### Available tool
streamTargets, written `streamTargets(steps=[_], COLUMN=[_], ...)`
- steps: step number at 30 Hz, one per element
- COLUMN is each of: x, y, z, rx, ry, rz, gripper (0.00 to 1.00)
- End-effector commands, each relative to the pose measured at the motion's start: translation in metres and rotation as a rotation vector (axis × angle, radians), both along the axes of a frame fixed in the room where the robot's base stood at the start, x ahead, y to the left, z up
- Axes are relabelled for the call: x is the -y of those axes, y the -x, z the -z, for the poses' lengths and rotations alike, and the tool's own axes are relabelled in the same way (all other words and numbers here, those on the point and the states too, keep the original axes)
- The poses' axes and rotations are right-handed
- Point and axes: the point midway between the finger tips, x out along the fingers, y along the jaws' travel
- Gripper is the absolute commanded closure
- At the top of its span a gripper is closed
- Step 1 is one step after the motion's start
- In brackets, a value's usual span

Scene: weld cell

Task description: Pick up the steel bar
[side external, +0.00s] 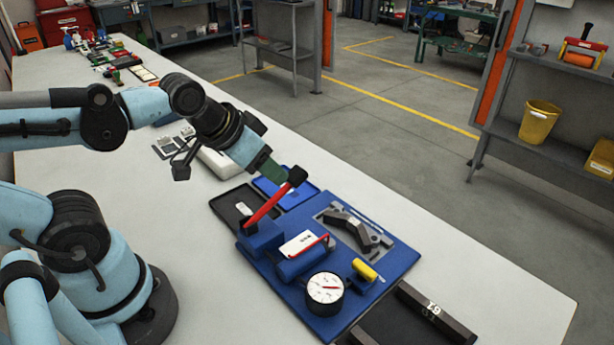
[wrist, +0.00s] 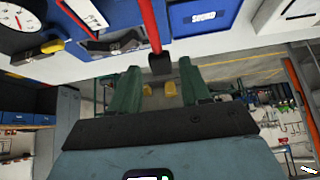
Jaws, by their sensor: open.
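My gripper (side external: 272,168) is above the blue fixture (side external: 330,313), with its green fingers apart and nothing held. In the wrist view the gripper (wrist: 160,78) has its fingers on either side of the black knob of a red lever (wrist: 150,25); I cannot tell whether they touch it. The red lever (side external: 268,202) rises at a slant from the fixture. No piece is clearly marked as the steel bar. A dark angled piece (side external: 345,227) and slim silver pieces lie in the fixture's grey recess. A dark bar (side external: 437,313) with white markings lies near the front edge.
A round dial gauge (side external: 325,287), a yellow-handled part (side external: 365,270) and a white-labelled block (side external: 303,244) sit on the fixture. A black tray (side external: 234,203) and a blue tray (side external: 310,189) lie behind it. The white table (side external: 510,285) is bare at right.

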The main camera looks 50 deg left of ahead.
Motion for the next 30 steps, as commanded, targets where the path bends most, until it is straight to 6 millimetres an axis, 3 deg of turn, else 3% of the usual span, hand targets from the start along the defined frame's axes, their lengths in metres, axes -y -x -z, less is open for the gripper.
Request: streamTargets(steps=[5,14,24,30], x=[0.012,0.048,0.096,0.111], y=[-0.018,-0.065,-0.112,-0.123], z=[-0.014,-0.027,-0.012,-0.002], rx=[-0.077,-0.270,-0.435,-0.476], ry=[-0.092,-0.298,-0.442,-0.468], rz=[0.179,0.688,1.275,1.462], gripper=[0.53,0.53,0.53,0.53])
